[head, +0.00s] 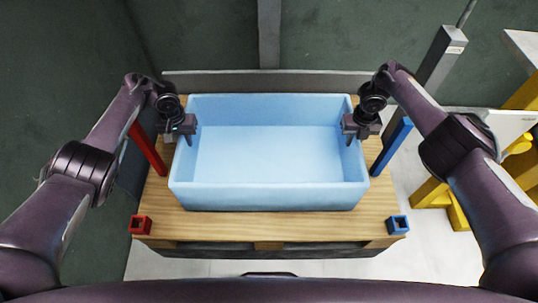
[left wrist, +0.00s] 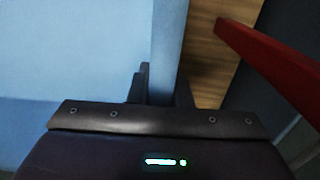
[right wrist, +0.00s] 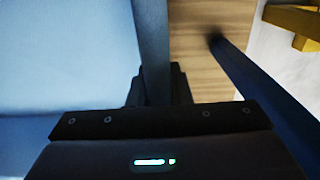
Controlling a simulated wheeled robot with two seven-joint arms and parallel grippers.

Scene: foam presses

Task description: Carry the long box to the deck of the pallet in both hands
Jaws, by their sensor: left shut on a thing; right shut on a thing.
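The long box (head: 265,196) is light blue, open-topped and empty. It is over the wooden deck of the pallet (head: 230,225), level-looking; I cannot tell whether its bottom touches the boards. My left gripper (head: 188,138) is shut on the box's left wall, and its fingers straddle that wall in the left wrist view (left wrist: 160,88). My right gripper (head: 349,138) is shut on the right wall, also seen straddled in the right wrist view (right wrist: 155,85). The deck also shows beside the box in both wrist views. The box's underside is hidden.
A red post (head: 147,150) stands left of the box and a blue post (head: 392,147) right of it. A small red square socket (head: 140,225) and a blue one (head: 398,225) sit at the deck's near corners. A grey column and yellow frames (head: 430,193) stand at right.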

